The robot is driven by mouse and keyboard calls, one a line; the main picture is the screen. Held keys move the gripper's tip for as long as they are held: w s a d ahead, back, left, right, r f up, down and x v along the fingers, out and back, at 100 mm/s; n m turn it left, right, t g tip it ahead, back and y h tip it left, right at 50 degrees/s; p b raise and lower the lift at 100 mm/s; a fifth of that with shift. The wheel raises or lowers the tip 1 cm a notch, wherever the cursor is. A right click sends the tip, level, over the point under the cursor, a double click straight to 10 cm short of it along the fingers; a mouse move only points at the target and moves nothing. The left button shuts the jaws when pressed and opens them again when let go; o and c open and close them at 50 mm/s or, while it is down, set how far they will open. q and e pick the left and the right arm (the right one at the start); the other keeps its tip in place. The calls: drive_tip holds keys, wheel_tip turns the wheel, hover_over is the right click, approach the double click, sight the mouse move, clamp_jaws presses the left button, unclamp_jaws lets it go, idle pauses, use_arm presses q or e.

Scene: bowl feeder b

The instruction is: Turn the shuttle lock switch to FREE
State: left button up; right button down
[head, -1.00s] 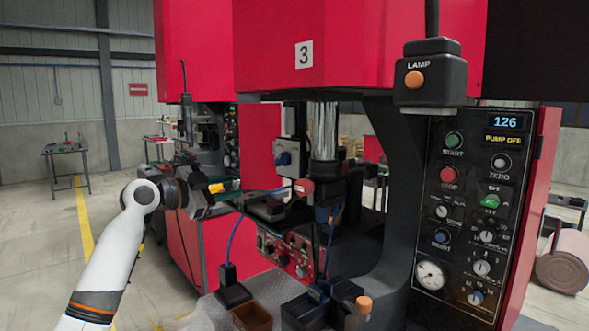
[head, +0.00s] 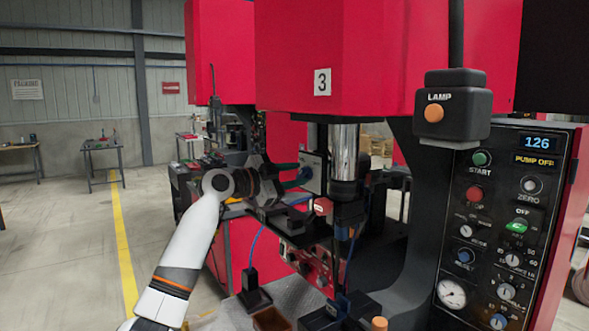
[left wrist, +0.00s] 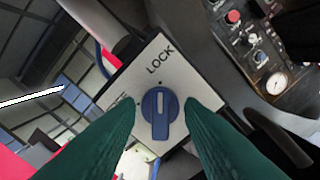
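The lock switch is a blue knob (left wrist: 159,114) on a pale plate (left wrist: 167,66) marked LOCK. A second label at the plate's left is mostly hidden by a finger. The knob's white bar points at the dot on the LOCK side. My left gripper (left wrist: 160,104) is open, with its green fingers on either side of the knob and a small gap showing on each side. In the head view, my left gripper (head: 293,183) is just in front of the plate (head: 313,172) on the red machine. My right gripper is in neither view.
A control panel (head: 508,220) with buttons and dials is at the right. A lamp box (head: 452,105) hangs above it. The machine's column (head: 344,160) stands right of the switch, and a block with a blue cable (head: 252,290) sits below.

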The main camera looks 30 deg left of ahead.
use_arm(q)
drive_tip(key=shift+w+d, duration=0.15)
drive_tip(key=shift+w, duration=0.1)
clamp_jaws()
drive_tip(key=n, duration=0.4)
drive_tip(key=shift+w+a+r+n+p, duration=0.15)
drive_tip(key=shift+n+p, duration=0.9)
drive_tip(key=shift+n, duration=2.4)
drive_tip(key=shift+s+a+f+n+p, duration=0.15)
drive_tip(key=shift+n+p, duration=0.85)
drive_tip(key=shift+n, duration=2.45)
drive_tip(key=shift+w+a+r, duration=0.1)
